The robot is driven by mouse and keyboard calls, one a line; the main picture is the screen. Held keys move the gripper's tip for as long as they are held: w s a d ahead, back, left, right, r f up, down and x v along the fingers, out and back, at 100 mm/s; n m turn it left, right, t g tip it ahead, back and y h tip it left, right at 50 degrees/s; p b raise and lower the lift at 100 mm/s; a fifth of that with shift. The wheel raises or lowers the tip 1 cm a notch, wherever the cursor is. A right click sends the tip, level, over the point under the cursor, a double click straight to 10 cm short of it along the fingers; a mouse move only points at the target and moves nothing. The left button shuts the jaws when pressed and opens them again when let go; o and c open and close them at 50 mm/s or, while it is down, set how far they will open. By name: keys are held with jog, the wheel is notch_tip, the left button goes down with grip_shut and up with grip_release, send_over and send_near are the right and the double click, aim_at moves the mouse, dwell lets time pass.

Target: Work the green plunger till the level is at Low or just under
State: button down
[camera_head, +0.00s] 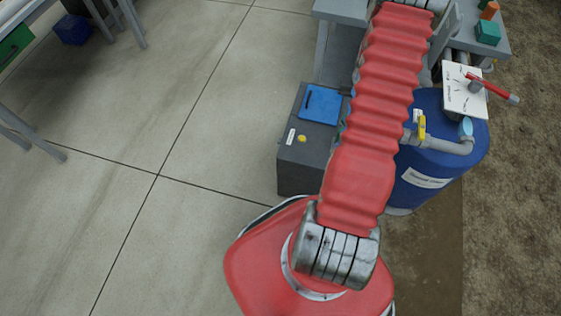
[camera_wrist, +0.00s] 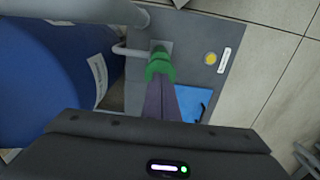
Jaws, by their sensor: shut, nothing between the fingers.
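The green plunger (camera_wrist: 159,64) stands on the dark grey box (camera_wrist: 208,30) in the wrist view, beside a grey pipe. My gripper (camera_wrist: 161,84) is shut and empty, with its fingertips over or against the near side of the plunger; I cannot tell whether they touch. In the head view my red arm hides the plunger and my gripper. The blue tank (camera_head: 422,188) stands right of the grey box, and it also shows in the wrist view (camera_wrist: 55,85). No level gauge or Low mark can be read in either view.
The grey box bears a yellow button (camera_head: 302,138) and a blue panel (camera_head: 321,104). A yellow-handled valve (camera_head: 421,127), pipes and a white plate (camera_head: 463,91) with a red lever (camera_head: 493,88) sit at the tank's top.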

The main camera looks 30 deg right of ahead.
jog(key=shift+f, duration=0.1)
jog(key=shift+f, duration=3.35)
jog(key=shift+r, duration=3.45)
jog(key=shift+f, duration=0.15)
